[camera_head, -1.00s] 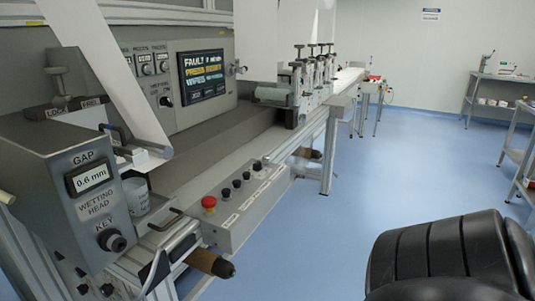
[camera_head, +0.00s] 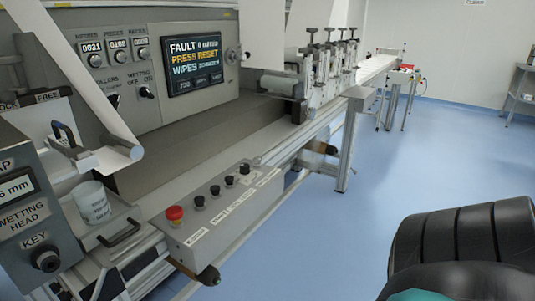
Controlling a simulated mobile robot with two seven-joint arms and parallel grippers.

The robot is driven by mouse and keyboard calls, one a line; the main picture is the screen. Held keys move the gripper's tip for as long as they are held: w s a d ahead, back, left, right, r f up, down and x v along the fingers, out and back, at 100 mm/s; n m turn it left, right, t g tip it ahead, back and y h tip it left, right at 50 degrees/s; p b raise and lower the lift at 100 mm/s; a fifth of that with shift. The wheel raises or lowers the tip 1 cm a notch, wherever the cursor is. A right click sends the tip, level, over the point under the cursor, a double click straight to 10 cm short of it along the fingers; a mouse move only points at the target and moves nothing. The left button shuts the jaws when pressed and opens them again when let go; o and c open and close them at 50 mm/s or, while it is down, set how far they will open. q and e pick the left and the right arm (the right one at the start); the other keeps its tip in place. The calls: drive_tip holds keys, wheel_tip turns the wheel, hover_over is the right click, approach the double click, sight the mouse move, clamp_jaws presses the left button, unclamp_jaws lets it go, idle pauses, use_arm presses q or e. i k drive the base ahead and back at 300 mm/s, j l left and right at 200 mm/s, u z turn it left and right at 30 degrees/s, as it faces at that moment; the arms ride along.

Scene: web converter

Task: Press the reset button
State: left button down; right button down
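A grey control box (camera_head: 222,222) on the front rail of the machine carries a red mushroom button (camera_head: 175,214) at its near end. Several black buttons (camera_head: 214,190) stand in a row beyond it, with white labels along the front whose text is too small to read. Which button is the reset is not clear. The machine's screen (camera_head: 195,66) shows "FAULT" and "PRESS RESET". A black segmented arm part of mine fills the lower right corner. Neither gripper shows.
A grey box marked "WETTING HEAD" (camera_head: 28,213) stands at the left, with a white cup (camera_head: 91,202) and a black handle (camera_head: 119,232) beside it. A roller unit (camera_head: 318,75) stands beyond the control box. Blue floor (camera_head: 410,150) is open to the right.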

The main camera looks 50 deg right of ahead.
sight(256, 160)
drive_tip(key=l, duration=0.6)
drive_tip(key=k+l, duration=0.15)
drive_tip(key=l, duration=1.05)
